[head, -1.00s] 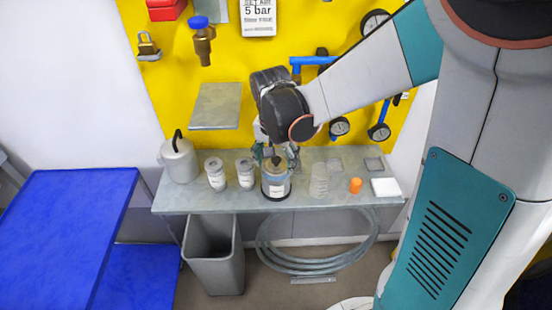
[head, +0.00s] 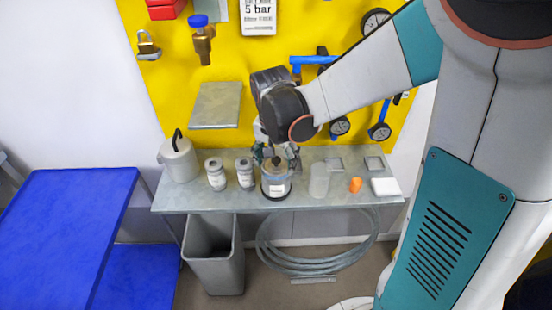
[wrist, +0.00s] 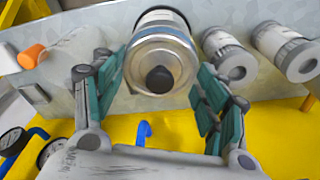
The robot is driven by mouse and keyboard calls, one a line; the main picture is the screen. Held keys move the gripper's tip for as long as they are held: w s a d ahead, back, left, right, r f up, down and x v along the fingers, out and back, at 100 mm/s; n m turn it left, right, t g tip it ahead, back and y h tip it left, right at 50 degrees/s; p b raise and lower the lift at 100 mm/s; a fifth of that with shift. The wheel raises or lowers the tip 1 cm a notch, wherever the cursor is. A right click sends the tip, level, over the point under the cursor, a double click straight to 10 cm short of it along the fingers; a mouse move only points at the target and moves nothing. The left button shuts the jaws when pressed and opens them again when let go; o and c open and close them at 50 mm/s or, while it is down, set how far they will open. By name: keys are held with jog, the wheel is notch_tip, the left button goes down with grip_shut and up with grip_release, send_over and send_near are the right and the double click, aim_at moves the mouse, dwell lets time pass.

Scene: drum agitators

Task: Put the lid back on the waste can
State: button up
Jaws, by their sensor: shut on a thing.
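My gripper (head: 277,157) is over the middle of the grey shelf. In the wrist view its green-padded fingers (wrist: 160,82) are shut on the two sides of a round silver lid (wrist: 161,52) with a black knob. A can with a pale label (head: 277,190) stands upright on the shelf directly below. In the wrist view the can (wrist: 160,18) shows just past the lid, in line with it. The lid appears to be at the can's mouth. I cannot tell whether it is fully seated. The fingers partly hide the can's top in the head view.
Two small labelled jars (head: 216,174) (head: 245,173) and a grey canister with a black handle (head: 180,160) stand to the left. A clear beaker (head: 319,181), an orange piece (head: 355,185) and a white block (head: 385,187) are to the right. A grey bin (head: 214,272) is below.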

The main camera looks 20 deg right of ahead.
dwell(0.3)
jog(key=o, duration=0.9)
jog(key=shift+o, duration=0.8)
jog(key=shift+o, duration=0.6)
jog(key=shift+r+p, duration=2.65)
jog(key=shift+r, duration=0.9)
